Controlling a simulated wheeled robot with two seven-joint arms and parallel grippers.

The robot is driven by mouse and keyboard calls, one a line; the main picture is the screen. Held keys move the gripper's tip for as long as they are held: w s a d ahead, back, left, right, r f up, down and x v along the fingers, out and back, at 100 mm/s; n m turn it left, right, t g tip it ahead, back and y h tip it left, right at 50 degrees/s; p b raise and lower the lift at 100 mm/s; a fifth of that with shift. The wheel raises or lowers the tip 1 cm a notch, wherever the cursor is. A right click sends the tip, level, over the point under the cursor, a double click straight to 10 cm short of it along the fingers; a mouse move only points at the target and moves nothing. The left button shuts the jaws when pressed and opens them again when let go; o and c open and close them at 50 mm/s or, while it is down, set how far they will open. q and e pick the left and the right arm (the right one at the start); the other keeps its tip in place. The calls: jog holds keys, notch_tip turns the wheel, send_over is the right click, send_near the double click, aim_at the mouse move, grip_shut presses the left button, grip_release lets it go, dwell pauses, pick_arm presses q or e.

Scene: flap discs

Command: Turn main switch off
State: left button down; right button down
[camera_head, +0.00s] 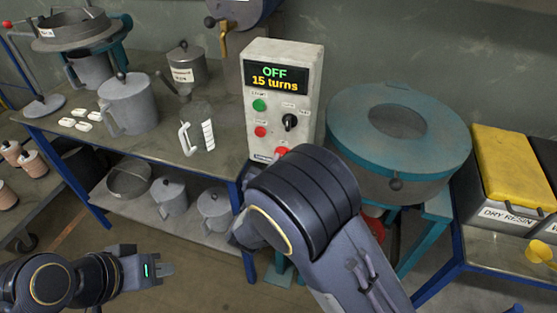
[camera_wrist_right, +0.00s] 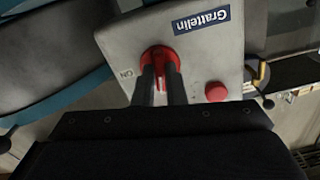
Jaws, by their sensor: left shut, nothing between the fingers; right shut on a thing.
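The control box (camera_head: 283,75) stands upright at the centre of the head view, its display reading "OFF 15 turns". Its red main switch (camera_head: 281,152) is at the bottom of the panel, mostly hidden by my right arm. In the right wrist view the red main switch (camera_wrist_right: 158,57) sits between the two dark fingers of my right gripper (camera_wrist_right: 161,80), which is shut on its handle. An "ON" mark shows beside the switch. My right gripper is hidden behind the arm in the head view. My left gripper (camera_head: 165,269) is shut and empty, low at the left, away from the box.
A red button (camera_wrist_right: 216,91) is close beside the right fingers. A teal round machine (camera_head: 400,130) stands right of the box. The workbench (camera_head: 60,140) at left holds a grey jug (camera_head: 128,103) and small white pieces. A yellow-lidded bin (camera_head: 512,165) is at far right.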

jog(key=shift+n+p, duration=0.45)
jog(key=shift+n, duration=0.65)
jog(key=shift+f, duration=0.1)
jog(key=c, duration=1.5)
grip_release()
jog(key=b+v, duration=0.1)
jog(key=v, duration=0.7)
